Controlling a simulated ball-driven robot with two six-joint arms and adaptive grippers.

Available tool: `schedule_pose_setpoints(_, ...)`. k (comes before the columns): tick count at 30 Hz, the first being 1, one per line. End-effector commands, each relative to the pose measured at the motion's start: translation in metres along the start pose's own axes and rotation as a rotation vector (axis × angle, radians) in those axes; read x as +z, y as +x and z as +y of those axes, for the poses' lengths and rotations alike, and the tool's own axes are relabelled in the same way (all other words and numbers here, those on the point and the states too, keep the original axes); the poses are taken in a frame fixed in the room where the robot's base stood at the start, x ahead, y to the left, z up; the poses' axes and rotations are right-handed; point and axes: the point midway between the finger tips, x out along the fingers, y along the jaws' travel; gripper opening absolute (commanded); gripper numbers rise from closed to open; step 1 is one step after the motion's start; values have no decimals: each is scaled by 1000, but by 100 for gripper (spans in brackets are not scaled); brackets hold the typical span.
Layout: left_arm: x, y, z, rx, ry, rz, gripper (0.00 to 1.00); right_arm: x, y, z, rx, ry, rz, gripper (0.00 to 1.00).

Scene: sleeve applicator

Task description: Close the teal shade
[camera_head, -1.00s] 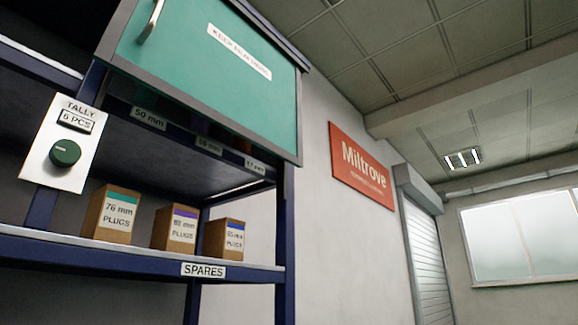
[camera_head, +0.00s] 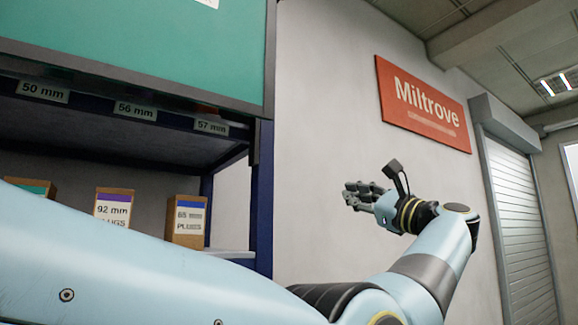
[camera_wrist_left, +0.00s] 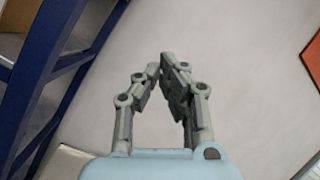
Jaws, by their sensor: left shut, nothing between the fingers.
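The teal shade (camera_head: 150,45) is a flat panel with a grey rim at the top left of the head view. It covers the upper part of the rack front, and its lower edge sits above the size labels. Its handle is outside the head view now. My left gripper (camera_head: 352,195) is to the right of the shade and lower in the picture, in front of the pale wall and apart from the rack. It also shows in the left wrist view (camera_wrist_left: 162,68), with its fingers drawn together and nothing between them. My right gripper is not in view.
The rack's blue post (camera_head: 262,195) stands left of my gripper; blue framing (camera_wrist_left: 40,75) also shows in the wrist view. Boxes of plugs (camera_head: 186,220) stand on the shelf behind my arm. A red Miltrove sign (camera_head: 422,105) hangs on the wall, with a roller door (camera_head: 520,215) beyond.

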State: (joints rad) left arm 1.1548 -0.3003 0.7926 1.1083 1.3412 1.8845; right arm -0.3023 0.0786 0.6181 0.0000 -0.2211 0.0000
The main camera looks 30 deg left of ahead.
Motion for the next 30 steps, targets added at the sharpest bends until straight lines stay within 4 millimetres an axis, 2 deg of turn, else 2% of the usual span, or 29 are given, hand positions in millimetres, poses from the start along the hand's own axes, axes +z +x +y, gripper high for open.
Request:
schedule_pose_setpoints(1, 57, 13, -21, 100, -215, 3, 0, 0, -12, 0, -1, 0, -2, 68)
schedule_pose_setpoints(3, 108, 19, -32, 221, -461, 10, 0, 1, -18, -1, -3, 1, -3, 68)
schedule_pose_setpoints(6, 157, 20, -40, 346, -704, 17, 0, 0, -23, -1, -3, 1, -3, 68)
schedule_pose_setpoints(9, 181, 18, -43, 415, -834, 19, 0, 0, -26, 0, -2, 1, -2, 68)
schedule_pose_setpoints(13, 188, 24, -40, 445, -885, 19, 0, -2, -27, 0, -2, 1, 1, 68)
schedule_pose_setpoints(17, 184, 42, -32, 444, -885, 17, 0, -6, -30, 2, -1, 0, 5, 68)
schedule_pose_setpoints(27, 171, 111, -6, 442, -880, 14, 0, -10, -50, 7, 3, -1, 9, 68)
schedule_pose_setpoints(30, 177, 109, 4, 442, -884, 18, 0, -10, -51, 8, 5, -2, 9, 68)
